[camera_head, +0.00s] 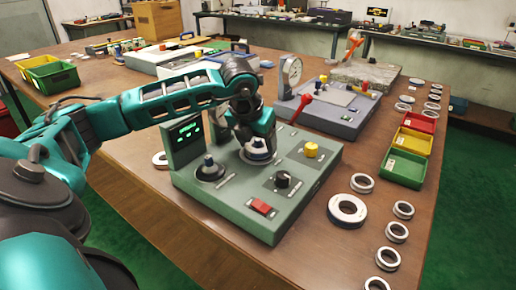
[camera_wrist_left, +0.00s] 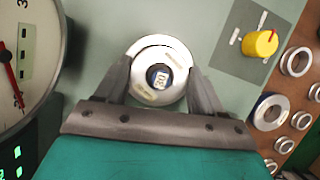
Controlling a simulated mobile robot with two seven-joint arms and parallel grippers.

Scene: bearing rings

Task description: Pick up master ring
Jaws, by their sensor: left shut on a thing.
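The master ring (camera_wrist_left: 160,52) is a light metal ring with a dark centre post marked with a label, seen from above in the left wrist view. In the head view it shows as a pale and blue ring (camera_head: 257,154) on the green test device (camera_head: 225,215). My left gripper (camera_wrist_left: 160,90) is shut on the ring, with one finger on each side of it. In the head view the left gripper (camera_head: 257,140) points down over the device. Whether the ring touches the device's surface is hard to tell. My right gripper is not in view.
The device has a yellow knob (camera_head: 311,149), a black knob (camera_head: 282,180), a red switch (camera_head: 262,207) and a second post (camera_head: 209,170). A large ring (camera_head: 347,210) and several smaller rings lie right. A dial gauge (camera_head: 290,75) stands behind. Green (camera_head: 402,168), yellow and red bins stand right.

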